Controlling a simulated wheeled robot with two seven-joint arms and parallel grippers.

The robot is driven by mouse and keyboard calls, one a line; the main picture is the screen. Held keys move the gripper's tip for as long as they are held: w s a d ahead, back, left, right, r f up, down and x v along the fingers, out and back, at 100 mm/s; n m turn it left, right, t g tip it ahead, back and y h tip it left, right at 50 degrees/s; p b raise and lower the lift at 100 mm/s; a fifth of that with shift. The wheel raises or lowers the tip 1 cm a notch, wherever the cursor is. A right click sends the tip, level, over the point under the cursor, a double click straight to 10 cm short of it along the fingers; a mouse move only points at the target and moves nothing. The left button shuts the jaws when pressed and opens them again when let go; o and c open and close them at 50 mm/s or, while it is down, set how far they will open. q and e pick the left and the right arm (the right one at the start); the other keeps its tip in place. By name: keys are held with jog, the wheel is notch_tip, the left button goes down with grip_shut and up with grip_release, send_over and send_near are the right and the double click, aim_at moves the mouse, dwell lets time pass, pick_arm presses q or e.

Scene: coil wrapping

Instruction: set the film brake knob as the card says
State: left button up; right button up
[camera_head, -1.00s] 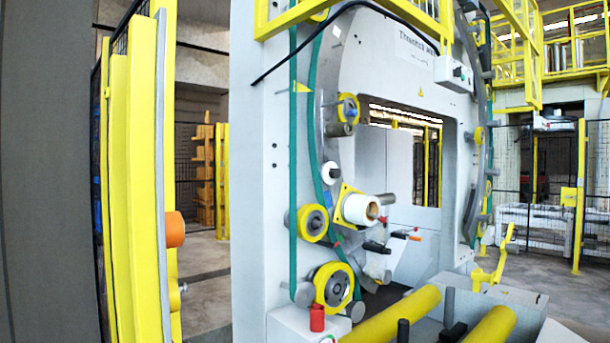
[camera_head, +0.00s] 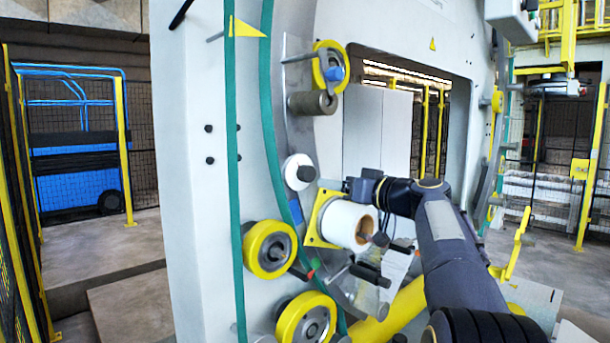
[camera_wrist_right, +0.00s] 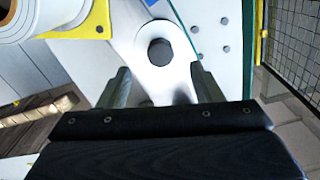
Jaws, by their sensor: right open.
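A dark round knob (camera_head: 306,173) sits on a white disc (camera_head: 291,165) on the wrapper's ring, above and left of the film roll (camera_head: 346,224). I take it for the film brake knob; its setting marks are too small to read. In the right wrist view the knob (camera_wrist_right: 160,52) stands at the centre of the white disc, just beyond the fingertips. My right gripper (camera_wrist_right: 163,80) is open and empty, its two fingers either side of the knob's line, apart from it. In the head view the right gripper (camera_head: 336,184) points left toward the knob. I cannot make out the card.
The film roll on its yellow plate (camera_head: 318,215) is close beneath my right gripper. Yellow rollers (camera_head: 269,249) and a grey roller (camera_head: 313,103) surround the disc. A green belt (camera_head: 270,120) runs down the ring beside it. A mesh fence (camera_head: 85,140) stands at left.

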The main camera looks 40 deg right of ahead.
aim_at(310, 175)
jog(key=w+p, duration=0.1)
jog(key=w, duration=0.1)
jog(key=w+p, duration=0.1)
jog(key=w, duration=0.1)
jog(key=w+r+p, duration=0.1)
jog(key=w, duration=0.2)
jog(key=shift+a+r+p, duration=0.1)
jog(key=shift+p, duration=0.25)
jog(key=shift+w+a, duration=0.1)
jog(key=shift+w, duration=0.3)
jog(key=c, duration=1)
